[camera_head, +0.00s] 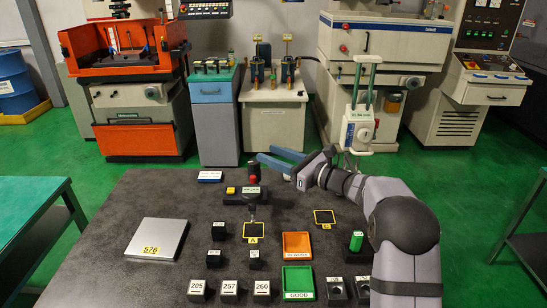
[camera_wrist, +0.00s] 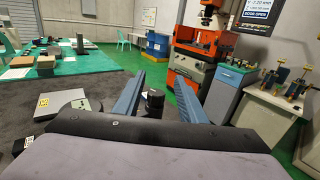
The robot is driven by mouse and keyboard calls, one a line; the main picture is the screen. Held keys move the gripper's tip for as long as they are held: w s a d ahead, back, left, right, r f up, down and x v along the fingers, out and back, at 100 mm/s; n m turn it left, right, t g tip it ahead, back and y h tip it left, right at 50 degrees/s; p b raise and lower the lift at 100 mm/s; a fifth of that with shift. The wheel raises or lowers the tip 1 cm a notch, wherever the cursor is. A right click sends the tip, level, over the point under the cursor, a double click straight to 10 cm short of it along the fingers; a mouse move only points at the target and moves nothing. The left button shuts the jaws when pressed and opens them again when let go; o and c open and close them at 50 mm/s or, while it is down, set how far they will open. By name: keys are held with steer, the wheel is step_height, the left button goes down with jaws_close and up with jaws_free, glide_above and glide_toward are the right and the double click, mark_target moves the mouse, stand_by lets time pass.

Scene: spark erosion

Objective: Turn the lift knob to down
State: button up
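No knob in view carries a label I can read as lift, so I cannot tell which it is. A white box with a green frame (camera_head: 358,132) stands behind the table and has a small round detail on its front. My gripper (camera_head: 264,154) is over the back of the table, its two blue fingers spread apart. The open fingers also show in the wrist view (camera_wrist: 157,76), with nothing clasped. A dark upright cylinder (camera_wrist: 153,103) shows between them, apparently beyond them. A red-and-black upright piece (camera_head: 253,174) stands below the fingers in the head view.
Machines and cabinets line the back; green floor (camera_head: 110,175) lies between.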

mark_target(259, 165)
step_height(259, 165, down, 9)
steer(key=w+d+b, duration=0.2)
steer(key=d, duration=0.1)
steer(key=a+r+n+g, duration=0.1)
steer(key=s+a+r+n+g+y, duration=0.1)
steer(key=r, duration=0.1)
steer(key=shift+a+r+g+y, duration=0.2)
steer(key=shift+g+y, duration=0.1)
steer(key=shift+p+x, duration=1.55)
steer(key=shift+x, duration=1.4)
steer(key=shift+w+a, duration=0.35)
steer(key=shift+a, duration=0.25)
steer(key=shift+f, duration=0.1)
steer(key=c, duration=0.8)
